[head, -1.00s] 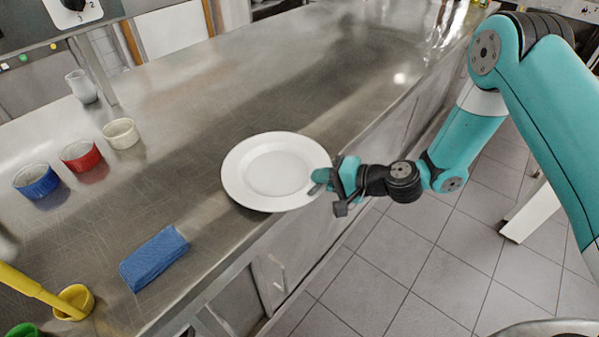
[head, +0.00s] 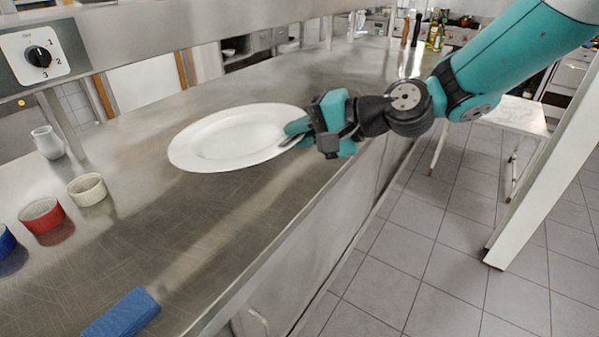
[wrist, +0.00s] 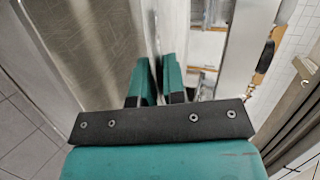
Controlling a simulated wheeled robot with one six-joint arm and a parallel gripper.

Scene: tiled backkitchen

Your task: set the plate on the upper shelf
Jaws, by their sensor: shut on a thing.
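The white plate (head: 235,137) is in my gripper (head: 297,131), which is shut on its right rim in the head view. The plate is roughly level and appears to hang above the steel counter. In the wrist view, the two green fingers (wrist: 160,82) stand close together; the plate is hard to make out there. A steel ledge (head: 170,32) crosses the top left of the head view, behind and above the plate. It may be the upper shelf; its top surface is barely shown.
On the counter (head: 150,235) stand a white jug (head: 47,142), a cream ramekin (head: 87,189), a red ramekin (head: 42,216) and a blue one (head: 6,242). A blue cloth or sponge (head: 122,313) lies near the front edge. A dial panel (head: 37,58) is at upper left. Bottles (head: 436,35) stand far back.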

